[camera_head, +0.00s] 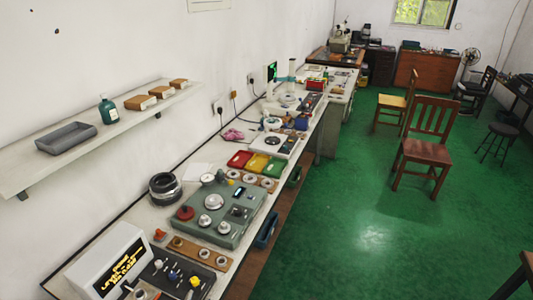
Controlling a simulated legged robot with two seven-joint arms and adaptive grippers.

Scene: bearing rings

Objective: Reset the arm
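Neither of my grippers and no part of my arms can be made out in the head view. A long workbench (150,218) runs from the lower left to the back along the wall. On it stand a grey-green instrument panel (232,228) with round metal parts, and a wooden strip (198,252) holding several rings. Stacked dark rings (165,188) lie behind the panel. Red, yellow and green trays (257,163) stand farther along.
A white box with a lit display (108,262) stands at the near end. A wall shelf (95,140) holds a grey tray (66,138), a bottle and several small boxes. Wooden chairs (428,145) and a stool (498,138) stand on the green floor, which is clear beside the bench.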

